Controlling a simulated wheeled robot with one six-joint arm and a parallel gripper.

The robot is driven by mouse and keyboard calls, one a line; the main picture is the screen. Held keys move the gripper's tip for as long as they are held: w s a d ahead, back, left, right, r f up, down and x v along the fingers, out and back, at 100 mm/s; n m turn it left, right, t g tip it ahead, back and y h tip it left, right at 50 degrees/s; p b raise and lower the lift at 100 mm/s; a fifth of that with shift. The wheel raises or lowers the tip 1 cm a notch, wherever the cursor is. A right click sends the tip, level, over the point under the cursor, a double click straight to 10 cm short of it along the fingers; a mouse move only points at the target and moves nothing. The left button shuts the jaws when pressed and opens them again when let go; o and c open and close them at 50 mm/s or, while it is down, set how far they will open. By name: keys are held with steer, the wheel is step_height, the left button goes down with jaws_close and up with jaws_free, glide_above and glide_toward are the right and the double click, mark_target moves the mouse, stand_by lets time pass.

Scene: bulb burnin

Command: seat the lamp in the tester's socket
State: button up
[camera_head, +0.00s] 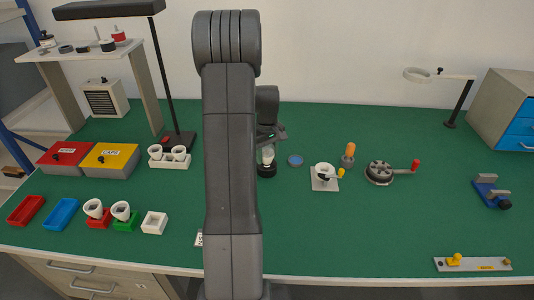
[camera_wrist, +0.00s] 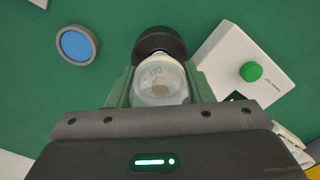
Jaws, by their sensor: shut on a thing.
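The lamp (camera_wrist: 158,84), a clear and whitish bulb with dark lettering on it, is between the two green fingers of my gripper (camera_wrist: 160,92) in the wrist view. My gripper is shut on it. A round black socket (camera_wrist: 160,40) lies right beyond the lamp's far end. In the head view the lamp (camera_head: 267,154) is upright over the black socket (camera_head: 266,171). The lamp's base is hidden, so I cannot tell whether it is inside the socket or just above it. A white box with a green button (camera_wrist: 249,72) stands beside the socket.
A blue-topped disc (camera_head: 295,160) lies right of the socket. A white cup on a plate (camera_head: 324,183) and a crank wheel (camera_head: 379,174) stand farther right. A white double holder (camera_head: 169,163) and black lamp post (camera_head: 164,80) are left. My arm hides part of the mat.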

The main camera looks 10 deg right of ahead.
steer(key=shift+f, duration=0.15)
steer(key=o, duration=1)
step_height(320, 180, up, 14)
steer(key=shift+f+b, duration=0.1)
steer(key=shift+b, duration=0.2)
step_height(320, 180, down, 13)
steer(key=shift+f+p, duration=0.2)
steer(key=shift+p, duration=0.15)
stand_by(0.5)
